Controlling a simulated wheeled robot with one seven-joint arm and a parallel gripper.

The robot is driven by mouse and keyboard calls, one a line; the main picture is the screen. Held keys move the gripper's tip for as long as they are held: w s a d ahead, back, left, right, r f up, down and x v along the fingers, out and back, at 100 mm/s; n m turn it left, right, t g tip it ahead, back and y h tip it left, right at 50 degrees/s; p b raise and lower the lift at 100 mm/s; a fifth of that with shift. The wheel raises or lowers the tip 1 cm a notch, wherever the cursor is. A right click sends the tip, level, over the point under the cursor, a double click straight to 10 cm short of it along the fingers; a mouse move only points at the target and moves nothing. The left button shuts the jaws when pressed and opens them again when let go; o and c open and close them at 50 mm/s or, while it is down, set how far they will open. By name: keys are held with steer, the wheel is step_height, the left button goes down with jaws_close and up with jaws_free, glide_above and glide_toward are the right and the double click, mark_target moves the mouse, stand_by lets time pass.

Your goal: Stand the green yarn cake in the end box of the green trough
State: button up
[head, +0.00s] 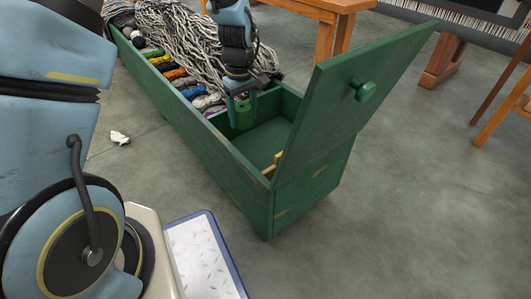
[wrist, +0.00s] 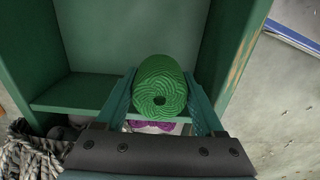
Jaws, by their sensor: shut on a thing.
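The green yarn cake (wrist: 160,88) is held between the two fingers of my gripper (wrist: 161,100), with its wound end facing the wrist camera. In the head view the cake (head: 243,115) hangs in my gripper (head: 241,100) over the left side of the end box, apart from the box floor as far as I can tell. The green trough (head: 225,160) runs from upper left to lower right. Its end box (head: 262,142) is open at the near right end, with the green lid (head: 345,100) raised and tilted outward.
Several coloured skeins (head: 172,73) and a heap of grey yarn (head: 190,35) fill the rest of the trough. A small yellow thing (head: 278,157) shows beside the lid's foot. Wooden furniture (head: 325,20) stands behind. A white scrap (head: 119,137) lies on the floor.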

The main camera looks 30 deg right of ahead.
mark_target(246, 148)
step_height(246, 148, down, 9)
steer(key=b, duration=0.4)
steer(key=shift+f+b, duration=0.15)
steer(key=shift+b, duration=0.15)
steer(key=shift+f, duration=0.1)
steer(key=o, duration=1.4)
steer(key=shift+c, duration=0.2)
step_height(246, 148, up, 12)
steer(key=p, duration=0.6)
steer(key=shift+p, duration=0.35)
steer(key=shift+a, duration=0.15)
